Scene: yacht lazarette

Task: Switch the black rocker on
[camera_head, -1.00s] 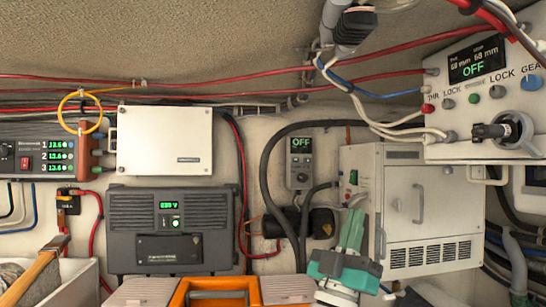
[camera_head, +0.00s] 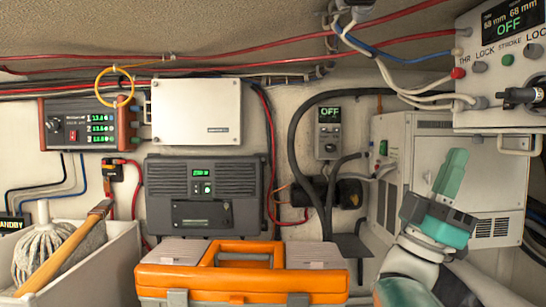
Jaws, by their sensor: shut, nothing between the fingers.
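I cannot make out for certain which control is the black rocker. A small grey panel (camera_head: 329,130) on the back wall reads OFF and has a small dark control (camera_head: 329,147) below its display, too small to tell its shape. A white control box (camera_head: 497,75) at upper right also reads OFF and has several small buttons and a black lever-like part (camera_head: 520,95). My gripper (camera_head: 455,163) is shut and empty, its green fingers pointing up in front of the white cabinet, apart from all controls in the picture.
The white cabinet (camera_head: 408,135) has a green switch (camera_head: 383,147). An orange toolbox (camera_head: 240,280) stands front centre. A white bin (camera_head: 118,240) holds a mop (camera_head: 50,250) at left. A red rocker (camera_head: 73,135) is on the left meter unit. Black cables (camera_head: 292,160) run by the small panel.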

